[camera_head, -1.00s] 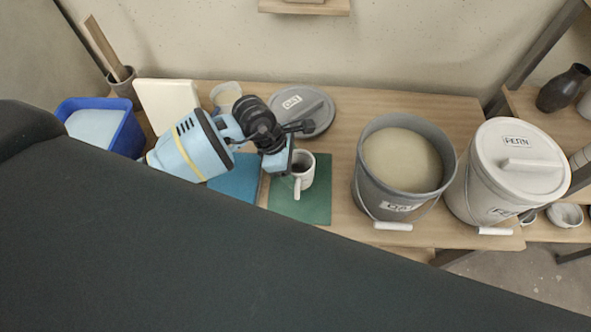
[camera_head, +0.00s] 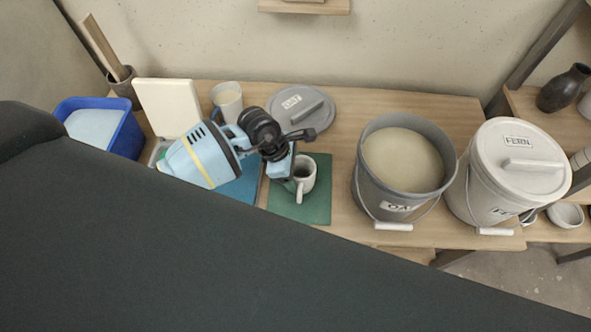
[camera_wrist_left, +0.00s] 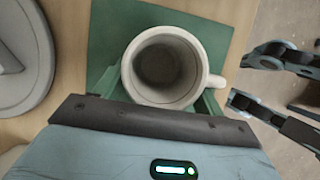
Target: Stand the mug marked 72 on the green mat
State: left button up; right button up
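A pale grey mug (camera_head: 306,174) stands upright on the green mat (camera_head: 314,211), its handle toward the front. The left wrist view looks down into the empty mug (camera_wrist_left: 166,62), its handle to the right. No number shows on it. My left gripper (camera_head: 293,176) is low at the mug's left side. In the left wrist view its greenish fingers (camera_wrist_left: 157,92) are spread either side of the mug, with small gaps seeming to show. My right gripper (camera_wrist_left: 240,80) shows at the right edge of that view, empty, its dark fingers apart.
A blue mat (camera_head: 243,188) lies left of the green one. Behind stand another mug (camera_head: 228,101) and a grey lid (camera_head: 290,118). An open grey bucket (camera_head: 370,190) and a lidded FERN bucket (camera_head: 480,190) stand right. A blue tub (camera_head: 125,138) is left.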

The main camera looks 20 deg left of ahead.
pick_arm(q)
jog(key=shift+o, duration=1.4)
jog(key=shift+r, duration=0.15)
jog(key=p+v, duration=0.1)
jog(key=v, duration=1.1)
